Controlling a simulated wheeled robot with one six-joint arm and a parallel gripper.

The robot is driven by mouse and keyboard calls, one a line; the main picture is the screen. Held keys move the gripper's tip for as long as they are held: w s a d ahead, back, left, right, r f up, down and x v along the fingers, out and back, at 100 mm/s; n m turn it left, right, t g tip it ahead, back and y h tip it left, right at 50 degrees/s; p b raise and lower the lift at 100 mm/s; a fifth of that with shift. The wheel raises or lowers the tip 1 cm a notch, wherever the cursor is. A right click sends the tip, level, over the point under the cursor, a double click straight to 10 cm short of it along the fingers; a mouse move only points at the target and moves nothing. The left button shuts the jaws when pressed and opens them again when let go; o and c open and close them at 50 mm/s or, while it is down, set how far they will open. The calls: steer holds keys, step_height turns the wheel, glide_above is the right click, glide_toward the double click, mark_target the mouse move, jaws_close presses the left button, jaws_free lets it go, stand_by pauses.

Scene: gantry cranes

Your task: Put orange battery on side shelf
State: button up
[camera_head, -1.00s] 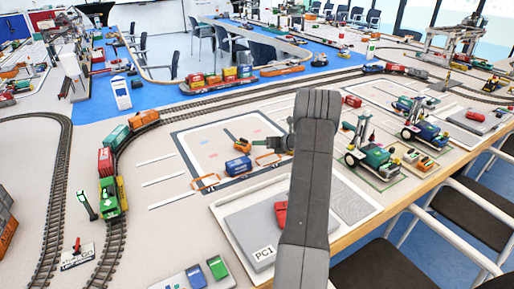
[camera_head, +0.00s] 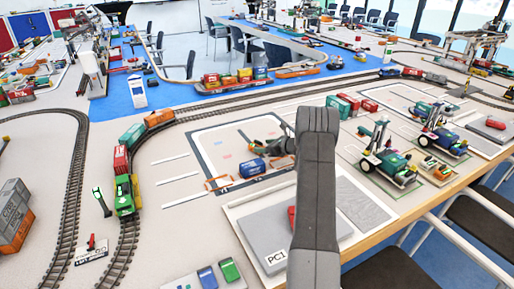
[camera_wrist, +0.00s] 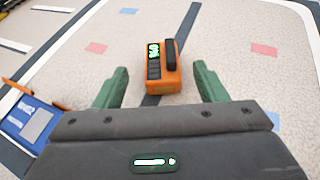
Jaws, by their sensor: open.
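The orange battery (camera_wrist: 162,72), with a black handle and a green display, rests on the speckled floor of the marked mat, across a dark stripe, in the wrist view. My gripper (camera_wrist: 160,84) is open, its two green fingers on either side of the battery's near end with clear gaps. The fingers do not touch it. In the head view my arm hides part of this area, and I cannot clearly pick out the battery there. I cannot identify the side shelf in either view.
A blue box with orange ends (camera_wrist: 34,122) lies left of my gripper; the blue box also shows on the mat in the head view (camera_head: 252,168). A grey PC1 panel (camera_head: 262,235) stands nearer. A green vehicle (camera_head: 388,163) is at the right. Curved rails with a train (camera_head: 124,190) run left.

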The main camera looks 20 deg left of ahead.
mark_target(258, 146)
steer(key=shift+p+x, duration=0.7)
steer(key=shift+x, duration=2.1)
steer(key=shift+w+d+f, duration=0.1)
steer(key=shift+d+f, duration=0.05)
steer(key=c, duration=1.3)
steer(key=shift+o, duration=0.2)
step_height(258, 146, up, 9)
steer(key=shift+r+b, duration=0.15)
steer(key=shift+b, duration=0.45)
steer(key=shift+d+r, duration=0.2)
steer(key=shift+r, duration=0.3)
steer(key=s+d+r+m+t+h+p, duration=0.1)
steer(key=s+d+r+m+t+h, duration=0.15)
steer(key=d, duration=0.75)
steer(key=s+d+r+m+t+h+p, duration=0.1)
steer(key=s+d+r+m+t, duration=0.15)
steer(key=d, duration=0.75)
steer(key=s+d+m+t+h, duration=0.1)
steer(key=s+d+m+h, duration=0.1)
steer(key=s+d, duration=0.4)
steer(key=s+d+m+t+h+p, duration=0.1)
steer(key=s+d+m+t+h, duration=0.1)
steer(key=s+d, duration=0.5)
steer(key=d+m+h, duration=0.1)
steer(key=d+m, duration=0.1)
steer(key=d, duration=0.2)
steer(key=shift+d+f+t, duration=0.2)
steer(key=shift+f+t, duration=0.1)
steer(key=shift+f, duration=0.05)
